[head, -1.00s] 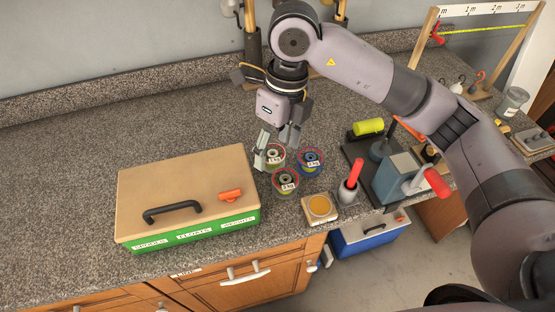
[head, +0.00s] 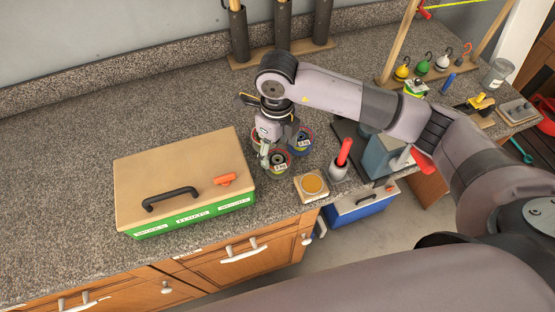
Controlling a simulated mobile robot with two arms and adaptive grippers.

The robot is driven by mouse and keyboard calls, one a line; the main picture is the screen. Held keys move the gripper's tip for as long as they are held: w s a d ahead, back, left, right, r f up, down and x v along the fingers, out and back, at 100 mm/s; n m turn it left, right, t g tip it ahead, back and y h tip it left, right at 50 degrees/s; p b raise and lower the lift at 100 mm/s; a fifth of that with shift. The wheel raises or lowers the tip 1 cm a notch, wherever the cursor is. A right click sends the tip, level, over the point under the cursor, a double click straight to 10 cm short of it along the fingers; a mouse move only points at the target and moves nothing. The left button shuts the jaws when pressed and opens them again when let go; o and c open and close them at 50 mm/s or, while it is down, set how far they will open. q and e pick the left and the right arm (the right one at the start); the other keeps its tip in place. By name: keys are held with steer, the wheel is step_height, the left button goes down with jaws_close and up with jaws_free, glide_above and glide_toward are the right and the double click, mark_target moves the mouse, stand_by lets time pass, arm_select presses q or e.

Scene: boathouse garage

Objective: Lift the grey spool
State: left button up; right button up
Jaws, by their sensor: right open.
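Three small round spools stand close together on the counter to the right of the green box. The front spool (head: 279,164) has a grey-green body. The blue spool (head: 302,147) is at the right. The back-left spool (head: 255,139) is mostly covered by my gripper. Its colour is hard to make out, so I cannot tell for certain which spool is the grey one. My right gripper (head: 277,148) points down among the spools with its fingers apart. One finger is near the back-left and front spools, the other near the blue one. My left gripper is out of view.
A green box with a tan lid (head: 140,175) and black handle stands at left. A small scale with an orange disc (head: 312,184) and a red-handled tool in a cup (head: 342,158) are close at right. The counter behind the box is clear.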

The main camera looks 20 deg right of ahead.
mark_target(277, 159)
step_height(277, 159, down, 4)
steer(key=shift+w+f+p, duration=0.1)
steer(key=shift+f+p, duration=0.1)
steer(key=shift+p, duration=1)
steer(key=shift+f, duration=0.3)
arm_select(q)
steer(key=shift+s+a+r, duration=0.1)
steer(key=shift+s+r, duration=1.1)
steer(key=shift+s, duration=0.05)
arm_select(e)
steer(key=shift+c, duration=0.2)
steer(key=c, duration=0.9)
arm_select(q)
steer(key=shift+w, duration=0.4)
